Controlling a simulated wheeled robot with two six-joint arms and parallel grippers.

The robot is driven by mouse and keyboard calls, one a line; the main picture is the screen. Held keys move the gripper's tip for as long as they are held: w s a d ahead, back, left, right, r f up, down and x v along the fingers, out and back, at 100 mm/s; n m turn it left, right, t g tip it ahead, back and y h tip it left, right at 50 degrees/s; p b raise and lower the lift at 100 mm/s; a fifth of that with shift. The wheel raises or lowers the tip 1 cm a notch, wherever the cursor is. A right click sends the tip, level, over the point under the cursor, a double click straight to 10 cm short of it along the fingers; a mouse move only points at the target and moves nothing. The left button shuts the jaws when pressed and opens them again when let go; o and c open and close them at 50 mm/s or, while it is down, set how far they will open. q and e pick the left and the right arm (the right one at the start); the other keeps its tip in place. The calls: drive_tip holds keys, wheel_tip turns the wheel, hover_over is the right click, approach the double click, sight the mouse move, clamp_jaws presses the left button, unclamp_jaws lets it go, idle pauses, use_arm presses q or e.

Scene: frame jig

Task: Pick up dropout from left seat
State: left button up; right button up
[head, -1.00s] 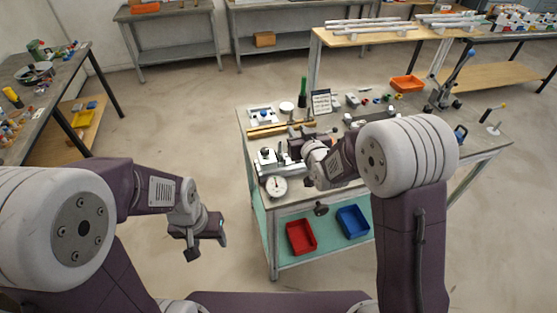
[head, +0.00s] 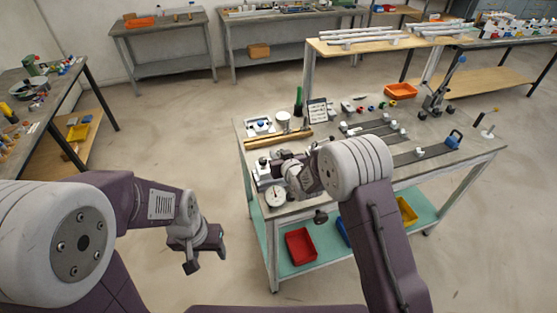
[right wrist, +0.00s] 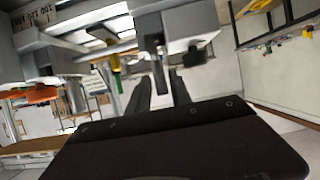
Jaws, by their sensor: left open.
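My right gripper (head: 279,165) is over the near left part of the workbench (head: 290,212), at the jig with the round dial gauge (head: 275,196). The gripper and arm hide much of that jig. In the right wrist view two dark fingers of the right gripper (right wrist: 160,92) stand apart with a grey upright piece (right wrist: 158,72) seen between them; I cannot tell whether they touch it. I cannot make out the dropout or the left seat clearly in either view. My left gripper (head: 203,259) is open and empty, left of the workbench, over the floor.
Red (head: 300,246) and yellow (head: 406,211) bins are on the lower shelf.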

drive_tip(key=x, duration=0.3)
drive_tip(key=shift+w+a, duration=0.1)
clamp_jaws()
wheel_tip(320, 180, up, 5)
drive_tip(key=p, duration=0.3)
drive_tip(key=d+r+p, duration=0.5)
drive_tip(key=d+r, duration=0.1)
drive_tip(key=d, duration=0.5)
drive_tip(key=shift+d, duration=0.35)
